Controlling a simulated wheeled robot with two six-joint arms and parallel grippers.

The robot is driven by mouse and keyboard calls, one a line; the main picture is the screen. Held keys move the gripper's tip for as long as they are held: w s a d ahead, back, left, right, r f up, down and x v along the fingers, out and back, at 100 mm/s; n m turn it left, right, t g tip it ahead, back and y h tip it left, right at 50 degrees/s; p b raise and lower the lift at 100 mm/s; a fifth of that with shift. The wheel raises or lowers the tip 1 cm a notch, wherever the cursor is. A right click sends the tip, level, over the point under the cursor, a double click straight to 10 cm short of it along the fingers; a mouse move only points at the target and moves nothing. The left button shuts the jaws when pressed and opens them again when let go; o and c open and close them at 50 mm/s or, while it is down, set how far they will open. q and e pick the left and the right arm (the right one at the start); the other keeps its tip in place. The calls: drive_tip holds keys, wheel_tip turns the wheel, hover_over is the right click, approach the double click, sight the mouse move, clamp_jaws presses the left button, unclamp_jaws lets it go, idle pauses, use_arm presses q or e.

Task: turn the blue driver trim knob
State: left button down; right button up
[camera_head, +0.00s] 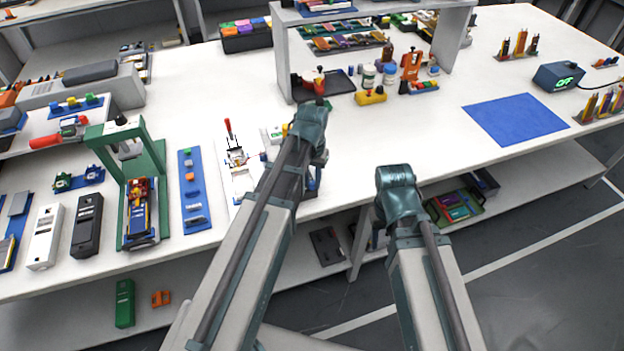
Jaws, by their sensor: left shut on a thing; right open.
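My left arm reaches over the front of the bench. Its teal wrist shows, and a dark part with some blue (312,180) shows just right of the forearm, near the bench edge. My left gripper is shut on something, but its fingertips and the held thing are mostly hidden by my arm. I cannot make out a blue driver trim knob. A white board (240,187) with a red-handled piece (229,127) lies left of my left forearm. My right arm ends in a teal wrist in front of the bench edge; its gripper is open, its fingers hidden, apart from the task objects.
A green press frame (159,165) and a blue strip with small parts (186,215) stand at left. A grey shelf frame (283,60) stands behind my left wrist, with small bottles and a yellow part (370,97) beside it. A blue mat (515,119) lies clear at right.

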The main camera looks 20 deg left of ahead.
sight(312, 183)
use_arm(q)
drive_tip(key=c, duration=0.7)
unclamp_jaws()
drive_tip(key=shift+r, duration=0.1)
wheel_tip(312, 183, up, 14)
drive_tip(key=p, duration=1.4)
drive_tip(key=shift+f, duration=0.2)
drive_tip(key=s+d+m, duration=0.1)
drive_tip(key=s+d, duration=0.2)
drive_tip(key=s, duration=0.1)
drive_tip(key=s+d+m+b, duration=0.1)
drive_tip(key=s+d, duration=0.3)
drive_tip(key=s, duration=0.1)
drive_tip(key=s+d+f+m+y, duration=0.1)
drive_tip(key=s+d, duration=0.2)
drive_tip(key=s, duration=0.2)
drive_tip(key=shift+d, duration=0.2)
